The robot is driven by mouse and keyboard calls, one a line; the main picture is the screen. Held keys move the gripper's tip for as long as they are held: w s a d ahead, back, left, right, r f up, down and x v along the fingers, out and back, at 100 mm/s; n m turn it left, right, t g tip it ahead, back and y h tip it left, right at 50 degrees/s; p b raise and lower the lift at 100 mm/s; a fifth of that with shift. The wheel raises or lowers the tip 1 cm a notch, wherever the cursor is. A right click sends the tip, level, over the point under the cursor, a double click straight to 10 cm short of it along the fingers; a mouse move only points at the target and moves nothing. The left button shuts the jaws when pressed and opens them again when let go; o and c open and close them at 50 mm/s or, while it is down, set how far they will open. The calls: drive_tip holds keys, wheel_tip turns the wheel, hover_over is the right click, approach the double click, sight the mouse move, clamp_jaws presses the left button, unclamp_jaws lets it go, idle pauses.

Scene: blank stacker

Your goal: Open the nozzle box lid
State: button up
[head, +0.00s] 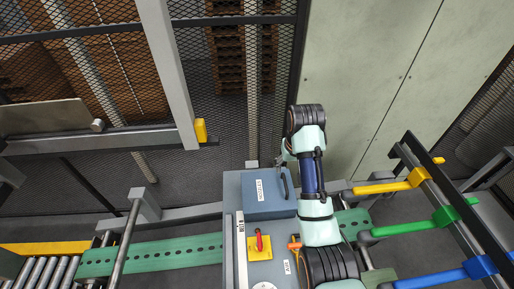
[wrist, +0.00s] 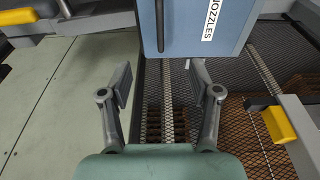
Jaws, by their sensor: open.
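The nozzle box (head: 262,196) is a blue-grey box with a white label, standing on the grey machine top in the middle of the head view. Its lid looks shut, with a dark bar handle (head: 284,184) on the right side. In the wrist view the box (wrist: 190,38) fills the top centre, with the handle (wrist: 160,24) and a label reading NOZZLES. My gripper (wrist: 160,88) is open and empty, its two fingers apart below the box and handle in that picture, touching neither. In the head view my arm largely hides the gripper.
A red switch on a yellow plate (head: 260,247) sits in front of the box. A green perforated beam (head: 150,256) runs left. Yellow, green and blue bars (head: 445,217) stand at right. Mesh fencing (head: 110,75) and pale panels (head: 375,80) close off the back.

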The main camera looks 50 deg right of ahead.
sight(285, 182)
drive_tip(key=shift+s+a+f, duration=0.1)
drive_tip(key=shift+f, duration=0.4)
drive_tip(key=shift+s+a+f, duration=0.1)
drive_tip(key=shift+f, duration=0.35)
drive_tip(key=f, duration=0.5)
drive_tip(key=shift+w+d, duration=0.4)
drive_tip(key=f+b, duration=0.2)
drive_tip(key=f, duration=0.1)
drive_tip(key=f+b, duration=0.1)
drive_tip(key=shift+w+d+f, duration=0.3)
drive_tip(key=shift+r+p, duration=0.35)
drive_tip(key=shift+p, duration=0.05)
drive_tip(key=shift+c, duration=1.1)
clamp_jaws()
